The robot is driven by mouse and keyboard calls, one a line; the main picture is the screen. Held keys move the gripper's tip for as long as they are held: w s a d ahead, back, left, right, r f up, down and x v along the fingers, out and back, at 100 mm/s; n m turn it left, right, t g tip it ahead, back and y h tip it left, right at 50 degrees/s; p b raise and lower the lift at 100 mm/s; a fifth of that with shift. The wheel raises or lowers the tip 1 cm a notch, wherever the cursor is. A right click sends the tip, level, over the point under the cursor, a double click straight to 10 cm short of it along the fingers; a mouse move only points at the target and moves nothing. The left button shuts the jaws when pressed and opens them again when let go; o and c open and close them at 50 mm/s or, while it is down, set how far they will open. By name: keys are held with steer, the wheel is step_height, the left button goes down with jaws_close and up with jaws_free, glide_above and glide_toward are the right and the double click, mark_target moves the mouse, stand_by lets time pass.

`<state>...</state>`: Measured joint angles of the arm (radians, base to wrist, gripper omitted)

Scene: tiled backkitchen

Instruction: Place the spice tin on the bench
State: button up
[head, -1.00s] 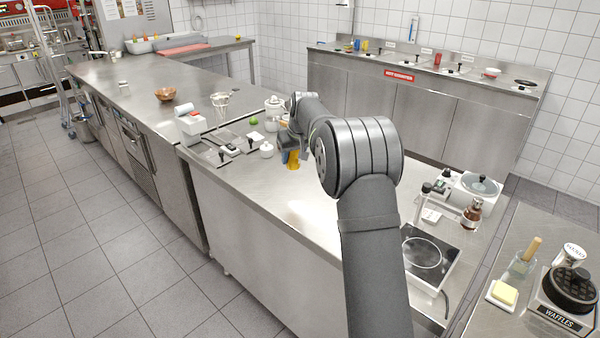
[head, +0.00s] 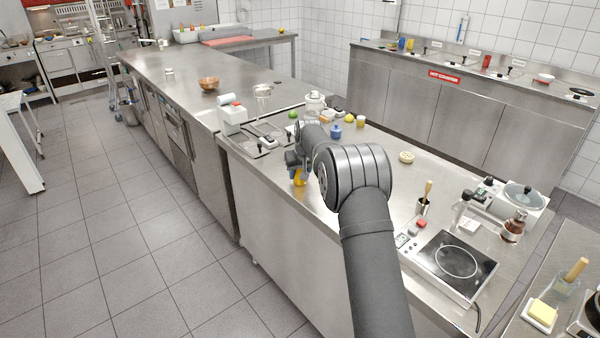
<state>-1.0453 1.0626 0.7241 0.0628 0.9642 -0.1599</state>
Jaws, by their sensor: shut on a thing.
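My gripper (head: 298,163) shows small, left of my arm's wrist, over the near-left part of the steel bench (head: 375,195). It is shut on a small yellow-orange thing, which I take to be the spice tin (head: 299,178). Only the tin's lower part shows below the blue-grey fingers; the rest is hidden by the gripper. The tin looks upright, close to the bench's left edge. I cannot tell whether its base touches the steel or hangs just above it.
Bare steel lies between.

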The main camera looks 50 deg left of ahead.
steer(key=shift+f, duration=0.15)
steer(key=o, duration=1)
steer(key=shift+r, duration=0.4)
steer(key=v, duration=1.1)
steer(key=shift+d+r, duration=0.2)
steer(key=shift+r, duration=0.1)
